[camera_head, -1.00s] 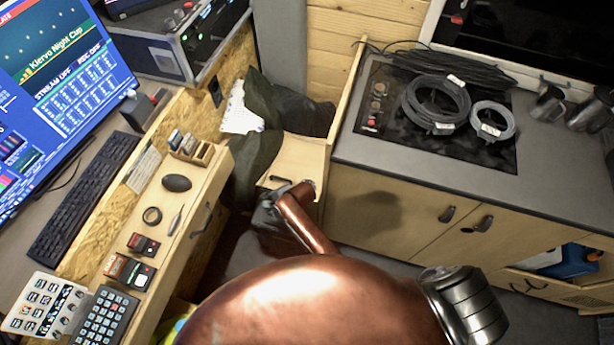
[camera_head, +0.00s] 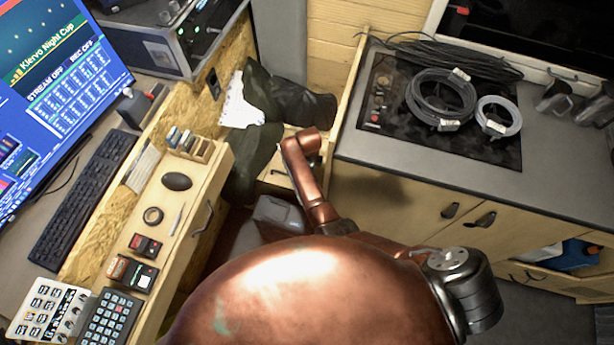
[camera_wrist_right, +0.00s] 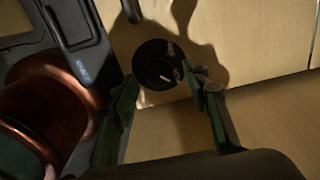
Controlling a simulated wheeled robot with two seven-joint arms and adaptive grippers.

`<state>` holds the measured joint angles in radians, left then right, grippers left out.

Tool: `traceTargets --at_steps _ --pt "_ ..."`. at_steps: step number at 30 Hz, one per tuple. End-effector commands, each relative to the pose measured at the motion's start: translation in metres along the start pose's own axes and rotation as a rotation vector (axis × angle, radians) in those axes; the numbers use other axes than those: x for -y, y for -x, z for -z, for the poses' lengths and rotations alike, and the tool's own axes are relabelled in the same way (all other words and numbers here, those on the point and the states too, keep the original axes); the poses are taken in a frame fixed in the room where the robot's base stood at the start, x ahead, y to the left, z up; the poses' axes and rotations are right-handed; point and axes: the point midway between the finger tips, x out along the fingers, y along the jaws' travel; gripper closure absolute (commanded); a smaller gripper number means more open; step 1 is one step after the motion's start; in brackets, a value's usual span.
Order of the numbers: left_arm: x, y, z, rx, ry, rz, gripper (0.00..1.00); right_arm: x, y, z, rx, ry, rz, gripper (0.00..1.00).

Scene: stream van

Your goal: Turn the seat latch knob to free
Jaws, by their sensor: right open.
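A round black knob (camera_wrist_right: 157,62) sits on a pale wood panel in the right wrist view, with small light marks on its face. My right gripper (camera_wrist_right: 162,78) is open, its two fingers on either side of the knob's lower part. I cannot tell whether the fingers touch the knob. A dark frame with a small label (camera_wrist_right: 82,66) stands left of the knob. In the head view, my copper arm covers the middle foreground, and I cannot make out the knob or the right gripper there. My left gripper is not in view.
A counter (camera_head: 360,150) with coiled cables (camera_head: 440,97) stands at the right. A desk with a keyboard (camera_head: 85,195), small devices and a monitor (camera_head: 60,75) stands at the left.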

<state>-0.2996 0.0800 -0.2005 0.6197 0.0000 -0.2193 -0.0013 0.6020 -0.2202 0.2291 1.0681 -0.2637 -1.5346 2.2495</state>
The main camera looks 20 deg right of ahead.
Motion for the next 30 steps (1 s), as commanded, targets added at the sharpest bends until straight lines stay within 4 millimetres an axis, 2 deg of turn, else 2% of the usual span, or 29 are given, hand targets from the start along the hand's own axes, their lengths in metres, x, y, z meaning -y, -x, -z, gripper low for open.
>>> traceTargets --at_steps 4,13,30 --pt "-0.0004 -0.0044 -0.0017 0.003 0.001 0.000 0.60 -0.0001 -0.0122 -0.0007 0.000 0.002 0.000 0.57" --pt "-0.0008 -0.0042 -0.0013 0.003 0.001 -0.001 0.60 -0.0001 -0.0134 -0.0016 0.001 0.002 0.002 0.57" --pt "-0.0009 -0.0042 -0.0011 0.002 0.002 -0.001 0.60 0.0004 -0.0131 -0.0022 0.002 0.003 0.003 0.96"
